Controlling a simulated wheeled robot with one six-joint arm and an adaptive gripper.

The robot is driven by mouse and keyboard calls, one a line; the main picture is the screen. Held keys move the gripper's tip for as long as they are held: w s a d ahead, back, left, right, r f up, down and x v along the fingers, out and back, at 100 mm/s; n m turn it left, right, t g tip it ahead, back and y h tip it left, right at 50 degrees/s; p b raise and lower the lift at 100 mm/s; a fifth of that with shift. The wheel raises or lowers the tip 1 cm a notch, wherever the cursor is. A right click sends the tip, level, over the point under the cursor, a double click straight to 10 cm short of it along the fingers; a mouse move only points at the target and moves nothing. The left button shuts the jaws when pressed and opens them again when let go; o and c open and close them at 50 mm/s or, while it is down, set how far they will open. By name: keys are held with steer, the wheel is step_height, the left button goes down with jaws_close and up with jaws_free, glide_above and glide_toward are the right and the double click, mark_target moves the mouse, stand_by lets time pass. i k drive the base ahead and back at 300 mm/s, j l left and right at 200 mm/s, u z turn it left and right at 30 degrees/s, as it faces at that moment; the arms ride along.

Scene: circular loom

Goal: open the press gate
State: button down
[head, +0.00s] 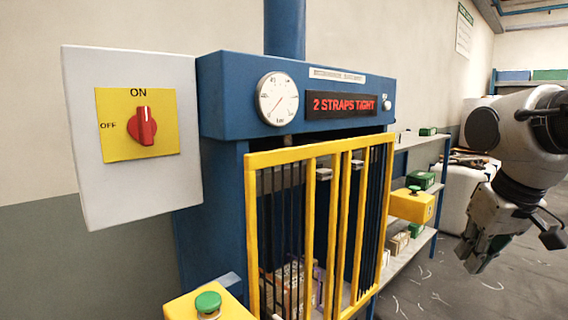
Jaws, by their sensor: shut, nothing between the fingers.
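The press (221,97) is a blue frame with a round dial (277,98) and a red-lettered display (346,104) reading "2 STRAPS TIGHT". Its yellow barred gate (320,147) stands across the front and looks shut; I cannot make out a latch. Boxed goods show behind the bars, partly hidden. My gripper (473,257) hangs at the right, pointing down, shut and empty. It is well to the right of the gate and touches nothing.
A white switch box (80,135) at left has a red knob (144,126) turned to ON. Yellow boxes with green buttons (208,303) flank the gate, the other at its right (405,208). Shelves (410,258) with small boxes stand between gate and arm.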

mark_target(253, 161)
steer(key=k+j, duration=0.7)
steer(key=k+u, duration=0.05)
